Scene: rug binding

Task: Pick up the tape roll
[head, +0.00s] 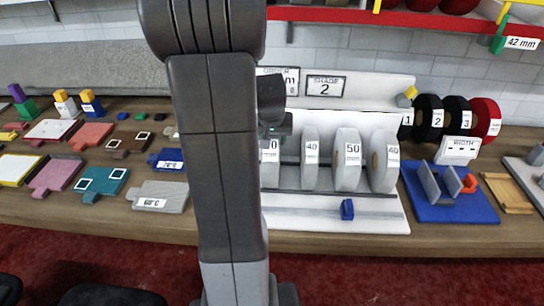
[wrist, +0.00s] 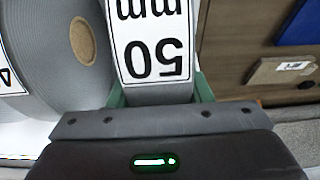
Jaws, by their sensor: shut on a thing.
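My gripper (wrist: 160,92) is shut on a grey tape roll (wrist: 150,93) whose white label reads "50 mm", upside down in the wrist view. One green finger is on each side of it. In the head view my arm hides most of the gripper, and this roll (head: 269,172) appears to be the leftmost one, with only a "0" of its label showing. I cannot tell whether it is clear of its rack. Another grey roll (wrist: 55,45) stands close beside it in the wrist view.
Rolls labelled 40 (head: 311,175), 50 (head: 346,178) and 40 (head: 378,175) stand to the right on the white rack (head: 330,215). A blue fixture (head: 465,210) is farther right. Coloured sample pieces, including a grey one (head: 170,193), cover the bench's left side.

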